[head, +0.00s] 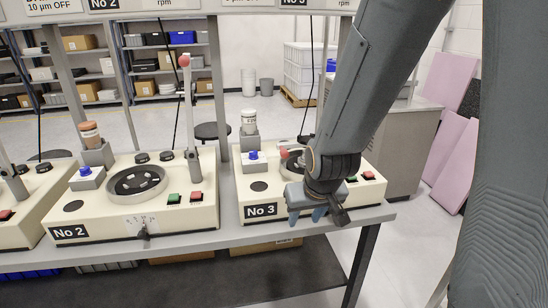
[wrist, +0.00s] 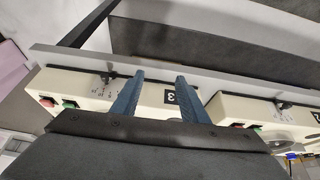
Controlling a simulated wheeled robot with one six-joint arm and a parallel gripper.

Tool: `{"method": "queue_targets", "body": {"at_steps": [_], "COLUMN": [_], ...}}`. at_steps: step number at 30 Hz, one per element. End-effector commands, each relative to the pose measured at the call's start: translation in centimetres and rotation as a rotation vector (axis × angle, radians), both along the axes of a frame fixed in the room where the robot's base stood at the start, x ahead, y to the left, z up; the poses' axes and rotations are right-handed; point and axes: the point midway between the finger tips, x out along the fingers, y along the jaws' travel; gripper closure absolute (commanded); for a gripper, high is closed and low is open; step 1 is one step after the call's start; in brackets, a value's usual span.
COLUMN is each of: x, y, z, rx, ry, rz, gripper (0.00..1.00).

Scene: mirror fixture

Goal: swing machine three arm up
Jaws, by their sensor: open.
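Machine three (head: 247,188) is a cream box with a "No 3" label (head: 260,211) on its front, on the bench at the right in the head view. A red knob (head: 284,153) shows low over its round plate, beside my arm; the rest of its swing arm is hidden behind my arm. My gripper (head: 305,214) is open and empty, with blue fingers pointing down at the machine's front edge. In the wrist view the open fingers (wrist: 160,75) are in front of the machine's front face, near its label (wrist: 170,97). I cannot tell whether they touch it.
Machine two (head: 130,224) stands to the left, its white arm (head: 188,110) upright with a red knob on top. Machine three's green and red buttons (wrist: 58,103) show in the wrist view. A bottle (head: 249,122) stands at machine three's back left. The bench edge (head: 190,243) runs along the front.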

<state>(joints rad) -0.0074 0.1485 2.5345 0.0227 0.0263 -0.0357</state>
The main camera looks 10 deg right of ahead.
Motion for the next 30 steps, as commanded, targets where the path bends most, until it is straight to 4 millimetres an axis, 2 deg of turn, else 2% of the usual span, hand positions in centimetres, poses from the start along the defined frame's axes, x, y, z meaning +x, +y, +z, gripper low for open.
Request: {"method": "queue_targets", "body": {"at_steps": [1,3,6,12,16,21,26,30], "x": [2.3,5.4,9.4,15.4,17.5,18.4,18.7,19.9], "y": [0.1,0.2,0.2,0.1,0.0,-0.1,-0.2,-0.3], "z": [-0.9,-1.2,-1.1,0.3,1.7,3.3,4.2,4.4], "rx": [-0.005,-0.013,-0.029,-0.077,-0.114,-0.153,-0.17,-0.172], "ry": [-0.073,-0.19,-0.357,-0.688,-0.878,-1.051,-1.122,-1.134], "rz": [0.006,0.013,0.022,0.031,0.033,0.033,0.032,0.03], "gripper": [0.6,0.6,0.6,0.6,0.6,0.6,0.6,0.6]}}
